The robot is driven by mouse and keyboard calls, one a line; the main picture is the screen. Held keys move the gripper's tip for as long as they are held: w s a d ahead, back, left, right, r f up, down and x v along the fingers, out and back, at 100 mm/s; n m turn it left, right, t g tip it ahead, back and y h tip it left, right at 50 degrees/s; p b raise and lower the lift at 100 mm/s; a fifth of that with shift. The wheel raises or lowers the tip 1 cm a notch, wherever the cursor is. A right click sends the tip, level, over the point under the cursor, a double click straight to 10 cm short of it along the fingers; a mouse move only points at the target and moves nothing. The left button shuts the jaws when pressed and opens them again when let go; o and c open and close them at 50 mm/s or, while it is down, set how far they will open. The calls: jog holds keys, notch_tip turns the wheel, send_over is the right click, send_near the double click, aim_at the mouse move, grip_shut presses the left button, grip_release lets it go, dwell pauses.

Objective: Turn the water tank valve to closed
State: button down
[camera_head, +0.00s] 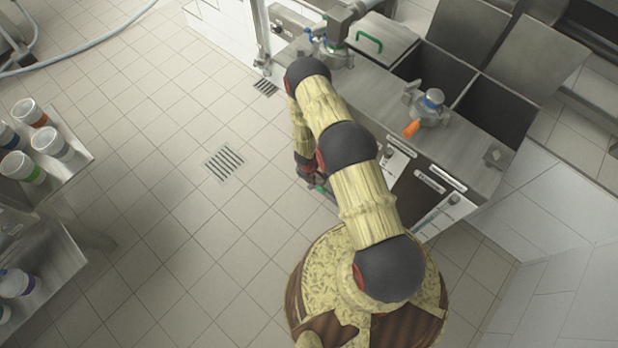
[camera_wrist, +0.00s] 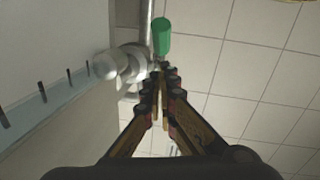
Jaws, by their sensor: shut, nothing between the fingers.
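A valve with a green handle (camera_wrist: 162,37) sits on a grey metal pipe fitting (camera_wrist: 125,65) in the wrist view. My gripper (camera_wrist: 160,76) is shut and empty, its fingertips just below the handle in the picture, close to the fitting. I cannot tell whether they touch. In the head view my gripper (camera_head: 318,186) is low beside the front of the steel counter, partly hidden by my arm, with a bit of green at it. No label shows which valve is the water tank's.
The steel counter (camera_head: 470,150) carries a fitting with an orange handle (camera_head: 411,128), open dark basins (camera_head: 435,72) and a green handle (camera_head: 369,42) on a lid. Shelves with lidded jars (camera_head: 48,142) stand at the left. The tiled floor (camera_head: 190,230) between is clear.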

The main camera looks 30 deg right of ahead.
jog(key=shift+s+d+f+b, duration=0.4)
jog(key=shift+s+d+f, duration=0.2)
jog(key=shift+f, duration=0.1)
